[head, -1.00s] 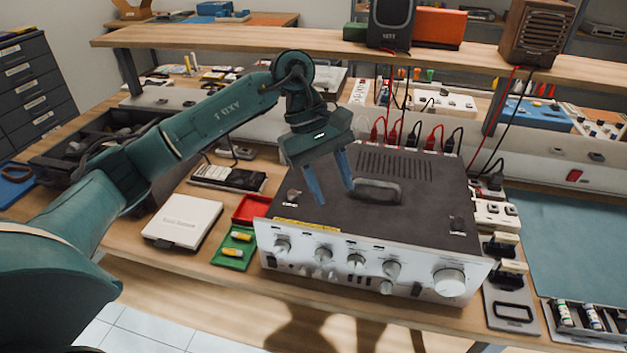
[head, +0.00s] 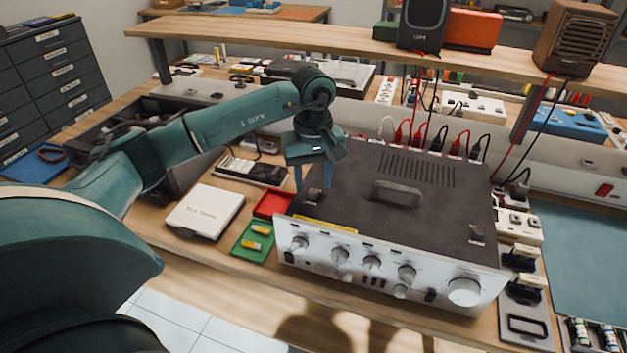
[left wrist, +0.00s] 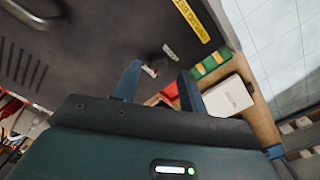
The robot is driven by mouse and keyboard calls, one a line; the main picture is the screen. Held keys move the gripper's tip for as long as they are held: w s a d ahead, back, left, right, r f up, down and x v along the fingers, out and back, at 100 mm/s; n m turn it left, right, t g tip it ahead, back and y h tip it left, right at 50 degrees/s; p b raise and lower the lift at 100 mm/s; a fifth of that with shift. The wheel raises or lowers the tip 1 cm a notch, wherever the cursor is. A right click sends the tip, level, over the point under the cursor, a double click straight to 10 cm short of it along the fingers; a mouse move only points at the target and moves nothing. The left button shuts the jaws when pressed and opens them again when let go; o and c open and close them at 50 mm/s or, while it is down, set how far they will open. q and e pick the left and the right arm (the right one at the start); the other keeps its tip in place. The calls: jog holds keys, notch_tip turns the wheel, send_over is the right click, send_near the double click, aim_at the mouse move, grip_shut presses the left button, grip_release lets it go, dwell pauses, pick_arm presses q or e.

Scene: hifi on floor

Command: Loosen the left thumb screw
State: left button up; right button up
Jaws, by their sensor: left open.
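The hi-fi amplifier (head: 345,225) has a dark top cover, a silver front panel and several knobs. The left thumb screw (head: 314,196) is a small dark knob near the cover's front left corner. The right thumb screw (head: 477,231) is near the front right corner. My left gripper (head: 313,184) is open, its two blue fingers pointing down at either side of the left thumb screw. I cannot tell whether they touch it. In the left wrist view, the gripper (left wrist: 158,80) is open, with the screw (left wrist: 150,71) partly hidden near one finger. My right gripper is not in view.
A handle (head: 397,193) stands up on the cover. Left of the amplifier are a red tray (head: 272,204), a green tray (head: 252,240) with yellow-tipped pieces and a white box (head: 205,210). Cables rise behind it, below a wooden shelf (head: 340,38).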

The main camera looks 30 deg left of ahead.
pick_arm(q)
jog(key=shift+f, duration=0.9)
grip_shut()
